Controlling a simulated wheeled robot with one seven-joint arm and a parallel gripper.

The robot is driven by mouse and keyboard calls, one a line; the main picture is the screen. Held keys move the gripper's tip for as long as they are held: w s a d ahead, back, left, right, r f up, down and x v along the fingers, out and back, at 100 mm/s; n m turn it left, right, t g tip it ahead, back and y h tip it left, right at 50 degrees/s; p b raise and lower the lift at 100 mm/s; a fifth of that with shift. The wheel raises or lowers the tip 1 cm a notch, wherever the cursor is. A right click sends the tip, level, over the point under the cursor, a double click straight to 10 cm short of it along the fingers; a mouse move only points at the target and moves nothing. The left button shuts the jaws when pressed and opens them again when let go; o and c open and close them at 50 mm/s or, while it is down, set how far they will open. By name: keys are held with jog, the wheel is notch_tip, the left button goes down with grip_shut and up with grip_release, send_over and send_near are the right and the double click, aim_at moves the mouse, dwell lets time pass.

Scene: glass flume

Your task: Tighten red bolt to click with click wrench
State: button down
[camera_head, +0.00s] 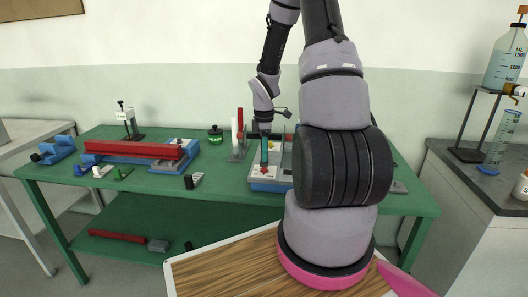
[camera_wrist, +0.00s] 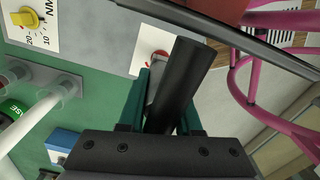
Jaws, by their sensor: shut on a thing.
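My gripper (camera_wrist: 165,112), with teal fingers, is shut on a black cylindrical handle (camera_wrist: 182,75), which looks like the click wrench. In the head view my gripper (camera_head: 264,150) points down over a grey and blue bench unit (camera_head: 270,186). A red round part (camera_head: 265,171), seemingly the red bolt or its marking, is on the unit's pale top below the fingers. In the wrist view a red edge (camera_wrist: 148,53) shows on a white plate beside the handle, which hides most of it. I cannot tell whether the wrench's working end sits on the bolt.
A yellow knob (camera_wrist: 22,17) on a scale marked NM is at the wrist view's upper left. Upright red and white cylinders (camera_head: 240,125) stand left of my gripper on the green bench (camera_head: 225,180). A red bar fixture (camera_head: 135,149) and green jar (camera_head: 215,134) are further left.

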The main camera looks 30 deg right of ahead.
jog(key=shift+f, duration=0.85)
jog(key=shift+m, duration=1.2)
jog(key=shift+m, duration=1.1)
jog(key=shift+w+m, duration=0.1)
jog(key=shift+m, duration=1.1)
